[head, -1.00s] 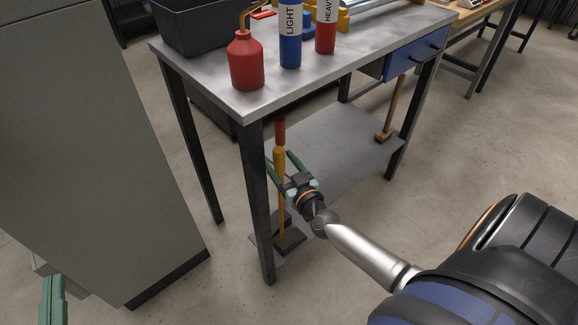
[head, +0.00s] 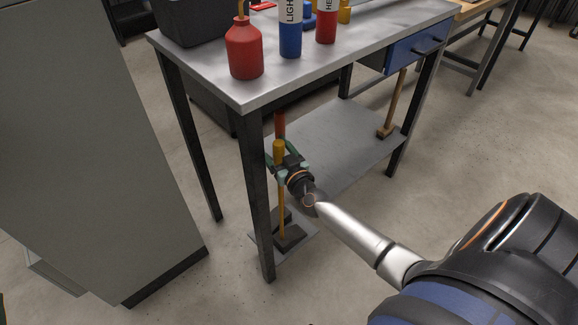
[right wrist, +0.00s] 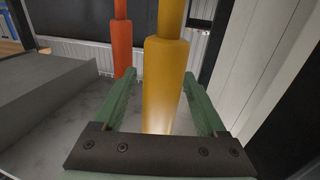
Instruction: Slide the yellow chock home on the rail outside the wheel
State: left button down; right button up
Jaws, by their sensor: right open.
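I see no wheel, rail or wedge-shaped chock. A yellow upright handle (head: 279,150) stands under the metal workbench, above a dark flat foot (head: 289,237). In the right wrist view the yellow handle (right wrist: 165,85) rises between my right gripper's green fingers. My right gripper (head: 282,158) is open, one finger on each side of the handle, and is not closed on it. A red upright handle (head: 280,124) stands just behind; it also shows in the right wrist view (right wrist: 122,45). My left gripper is out of view.
The workbench (head: 200,70) has a dark front leg (head: 257,200) close left of my gripper. Its lower shelf (head: 335,150) is mostly bare, with a wooden-handled tool (head: 394,105) at the right. A grey cabinet (head: 80,150) stands left. Bottles stand on the bench top.

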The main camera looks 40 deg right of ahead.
grip_shut()
dwell(0.4)
dwell(0.8)
jog(key=shift+r, duration=0.2)
